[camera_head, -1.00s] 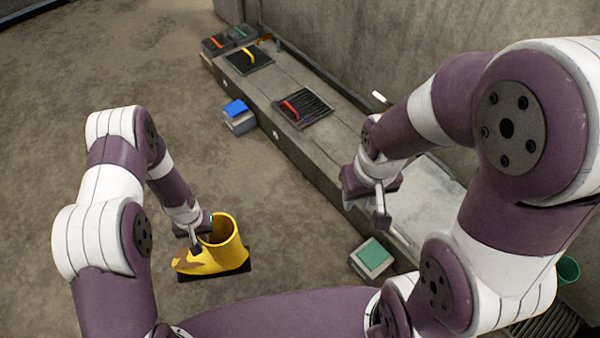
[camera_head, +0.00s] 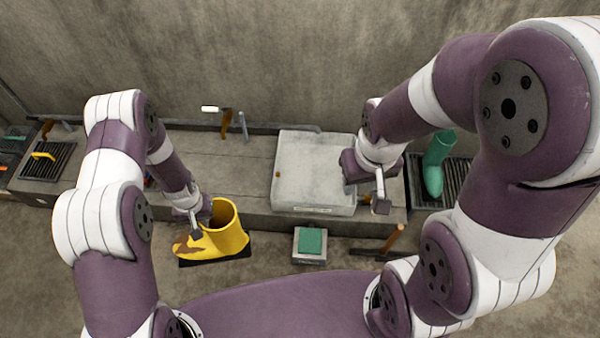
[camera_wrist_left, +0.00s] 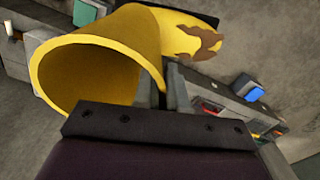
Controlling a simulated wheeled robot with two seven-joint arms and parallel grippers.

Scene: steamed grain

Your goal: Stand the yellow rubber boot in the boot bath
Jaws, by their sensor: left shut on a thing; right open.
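The yellow rubber boot (camera_head: 230,236), with a brown smear near its toe and a dark sole, is upright in the head view, toe to the left. My left gripper (camera_head: 203,224) is shut on the wall of its shaft. The left wrist view shows the boot's open top (camera_wrist_left: 90,72) close by, with the fingers (camera_wrist_left: 162,88) at the rim. The boot bath, seemingly the pale shallow tray (camera_head: 312,178), sits on the bench to the right of the boot. My right gripper (camera_head: 374,197) is open and empty by the tray's right edge.
A grey block with a green top (camera_head: 311,242) is in front of the bench (camera_head: 240,165). A wooden handle (camera_head: 393,238) sticks up beside it. A concrete wall (camera_head: 280,60) rises behind.

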